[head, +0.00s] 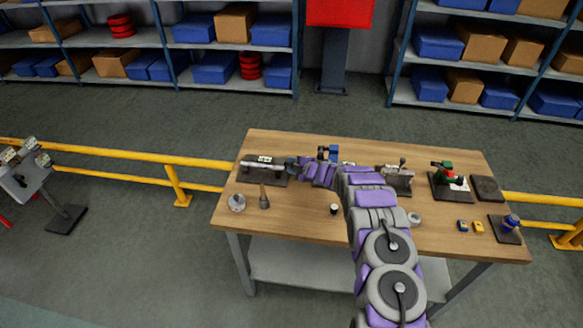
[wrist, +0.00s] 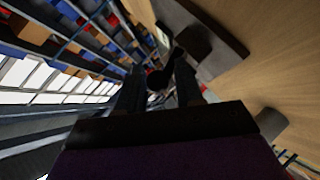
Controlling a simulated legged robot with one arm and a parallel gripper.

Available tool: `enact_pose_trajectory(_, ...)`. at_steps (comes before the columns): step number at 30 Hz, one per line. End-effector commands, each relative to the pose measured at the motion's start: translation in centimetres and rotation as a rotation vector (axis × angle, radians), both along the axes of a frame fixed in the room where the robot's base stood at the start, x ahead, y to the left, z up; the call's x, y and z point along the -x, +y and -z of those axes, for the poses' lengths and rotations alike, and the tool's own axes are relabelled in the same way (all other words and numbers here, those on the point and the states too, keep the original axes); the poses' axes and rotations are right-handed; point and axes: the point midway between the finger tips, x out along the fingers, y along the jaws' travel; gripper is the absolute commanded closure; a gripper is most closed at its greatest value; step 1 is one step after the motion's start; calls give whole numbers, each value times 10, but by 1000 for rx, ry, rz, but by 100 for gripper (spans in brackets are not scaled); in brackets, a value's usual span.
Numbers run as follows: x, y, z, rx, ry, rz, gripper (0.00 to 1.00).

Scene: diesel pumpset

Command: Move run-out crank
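The run-out crank appears to be the dark arm with a rounded knob in the wrist view (wrist: 160,78). It joins a unit with a silver cylinder on a dark base plate (head: 265,179) at the left of the table. My gripper (head: 294,165) is at the right end of this unit, low over the table. In the wrist view its two dark fingers (wrist: 158,70) stand apart, with the knob showing in the gap between them. I cannot tell whether either finger touches it. In the head view my gripper and arm partly hide the crank.
The wooden table (head: 300,220) also bears a blue-topped part (head: 328,153) behind my arm, a lever unit (head: 398,178), a green-and-red device (head: 447,175), and a silver round part (head: 237,202) with a brown cone-shaped piece (head: 264,197) at front left. A yellow rail (head: 130,153) runs behind.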

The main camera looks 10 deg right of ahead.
Motion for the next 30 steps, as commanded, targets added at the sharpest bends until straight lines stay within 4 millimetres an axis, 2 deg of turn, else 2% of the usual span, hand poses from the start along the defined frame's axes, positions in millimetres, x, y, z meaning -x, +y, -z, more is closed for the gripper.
enact_pose_trajectory(1,0,0,0,1,0,0,62)
enact_pose_trajectory(4,1,0,1,1,2,-1,52)
enact_pose_trajectory(17,9,-5,-3,1,3,-2,52)
enact_pose_trajectory(22,24,-17,-13,-1,3,0,52)
enact_pose_trajectory(30,60,-40,-10,0,7,1,52)
